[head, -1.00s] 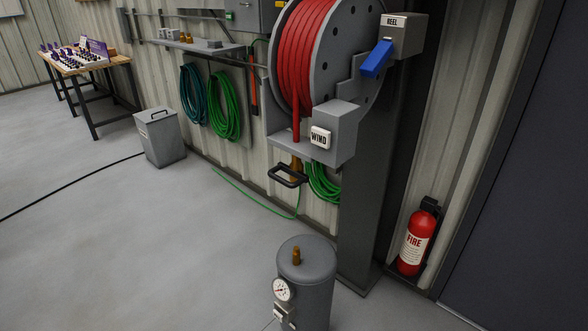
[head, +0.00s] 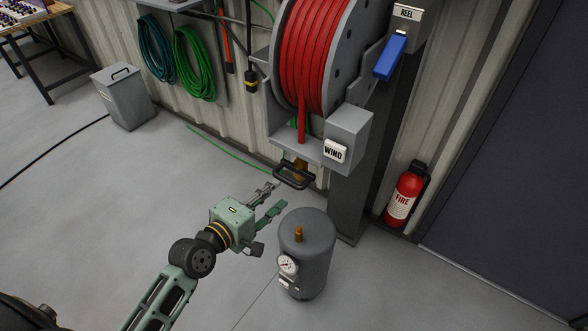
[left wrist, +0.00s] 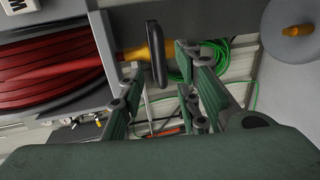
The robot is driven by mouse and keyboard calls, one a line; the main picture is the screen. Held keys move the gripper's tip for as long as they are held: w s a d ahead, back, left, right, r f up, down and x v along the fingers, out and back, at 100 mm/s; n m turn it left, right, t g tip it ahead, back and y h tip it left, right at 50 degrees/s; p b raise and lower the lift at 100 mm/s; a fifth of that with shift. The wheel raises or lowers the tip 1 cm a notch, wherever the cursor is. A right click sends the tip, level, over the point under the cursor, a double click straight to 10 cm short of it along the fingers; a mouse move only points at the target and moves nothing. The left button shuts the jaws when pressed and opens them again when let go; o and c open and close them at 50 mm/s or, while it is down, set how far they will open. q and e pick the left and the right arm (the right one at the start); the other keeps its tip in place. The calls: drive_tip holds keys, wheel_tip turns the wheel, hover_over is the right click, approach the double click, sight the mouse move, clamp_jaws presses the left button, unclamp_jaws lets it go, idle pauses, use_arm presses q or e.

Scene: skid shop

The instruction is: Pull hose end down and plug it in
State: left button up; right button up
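The red hose (head: 302,120) comes down off the reel to a hose end with a black loop handle (head: 294,174) and a brass fitting, hanging under the reel's bracket. In the left wrist view the black handle (left wrist: 157,55) shows ahead of the fingers, with the brass fitting (left wrist: 135,53) beside it. My left gripper (head: 275,196) is open and empty, just below and left of the handle; its fingers (left wrist: 160,72) are spread. A grey tank (head: 306,255) stands on the floor with a brass plug (head: 298,234) on top and a gauge on its side. My right gripper is not in view.
The reel (head: 350,70) has a blue lever (head: 390,56) and a WIND box (head: 345,140) on a dark post. A fire extinguisher (head: 405,193) stands right of the post. A grey bin (head: 125,98) stands far left. Floor left of the tank is clear.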

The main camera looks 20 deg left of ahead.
sight(288, 179)
use_arm(q)
drive_tip(key=p+x, duration=0.1)
drive_tip(key=x, duration=0.6)
drive_tip(key=shift+w+d, duration=0.15)
drive_tip(key=shift+f, duration=0.1)
clamp_jaws()
idle(0.4)
